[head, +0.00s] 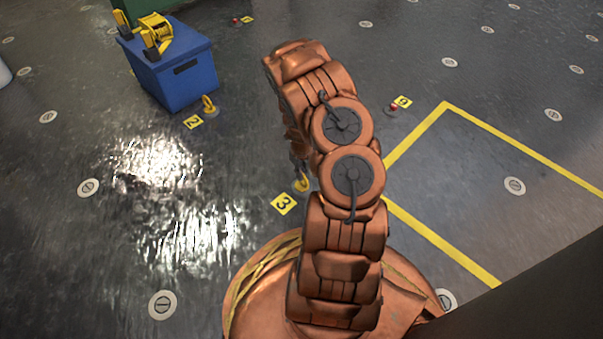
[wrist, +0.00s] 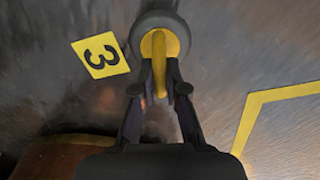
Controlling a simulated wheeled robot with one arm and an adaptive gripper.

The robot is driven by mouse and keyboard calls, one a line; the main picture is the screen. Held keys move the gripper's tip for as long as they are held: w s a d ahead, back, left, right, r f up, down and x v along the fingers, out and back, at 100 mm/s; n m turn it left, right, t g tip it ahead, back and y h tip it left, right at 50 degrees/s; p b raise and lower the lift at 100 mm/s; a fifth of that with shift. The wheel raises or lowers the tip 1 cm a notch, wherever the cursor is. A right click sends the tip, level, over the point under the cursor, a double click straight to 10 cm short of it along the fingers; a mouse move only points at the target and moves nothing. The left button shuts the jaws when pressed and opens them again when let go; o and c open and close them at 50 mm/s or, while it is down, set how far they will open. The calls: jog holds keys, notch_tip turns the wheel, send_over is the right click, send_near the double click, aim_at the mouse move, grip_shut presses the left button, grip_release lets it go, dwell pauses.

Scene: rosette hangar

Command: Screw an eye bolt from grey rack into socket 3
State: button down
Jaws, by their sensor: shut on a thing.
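A yellow eye bolt (wrist: 158,44) stands at a dark round rim (wrist: 141,32) in the floor, next to the number 3 plate (wrist: 101,56). My gripper (wrist: 160,86) is shut on its ring, with one finger on each side. In the head view, the bolt (head: 302,183) shows just left of my arm, beside the number 3 plate (head: 283,204). My arm hides most of the gripper there. The bolt's thread is hidden, so I cannot tell how deep it sits. I see no grey rack.
A blue box (head: 183,79) with yellow gear on top stands upper left. Another yellow eye bolt (head: 209,106) stands by the number 2 plate (head: 193,122). A small red item (head: 393,107) is by another plate (head: 402,102). Yellow lines (head: 440,240) mark the floor at right.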

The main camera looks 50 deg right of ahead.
jog(key=shift+m, duration=0.5)
jog(key=m, duration=0.4)
jog(key=shift+f+m, duration=0.1)
jog(key=shift+m, duration=0.2)
jog(key=c, duration=1.1)
grip_release()
jog(key=shift+c, duration=0.2)
jog(key=shift+d+r+p, duration=0.1)
jog(key=shift+r+p, duration=0.4)
jog(key=shift+r, duration=1.6)
